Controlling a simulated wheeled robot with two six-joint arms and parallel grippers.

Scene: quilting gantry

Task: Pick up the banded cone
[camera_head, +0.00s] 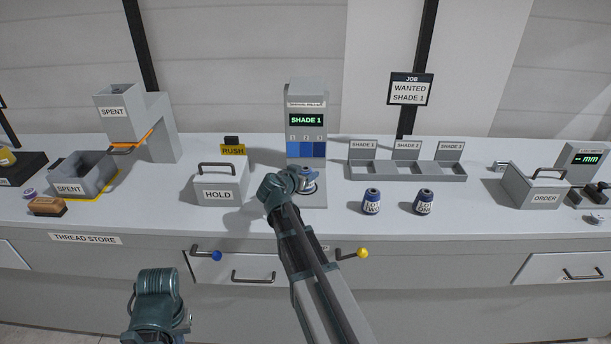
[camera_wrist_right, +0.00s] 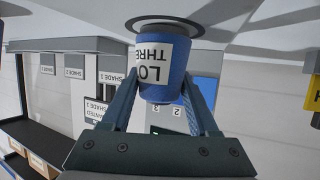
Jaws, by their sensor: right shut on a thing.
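A blue cone (camera_wrist_right: 162,62) with a white label band, partly readable as "LO… THRE…", is between the fingers of my right gripper (camera_wrist_right: 163,100), which is shut on it. In the head view this cone (camera_head: 306,180) is at the shade reader (camera_head: 306,95), above its round seat. The wrist view is upside down and shows the cone's base at the dark round seat (camera_wrist_right: 196,28); I cannot tell if they touch. Two other blue cones with white label bands, one (camera_head: 371,202) and another (camera_head: 423,202), stand upright to the right.
The reader shows "SHADE 1". The HOLD box (camera_head: 217,193) stands left of it. A three-slot shade rack (camera_head: 408,177) stands behind the loose cones. The ORDER box (camera_head: 535,193) is at right, the SPENT bin (camera_head: 72,187) at left. Drawer levers project from the bench front.

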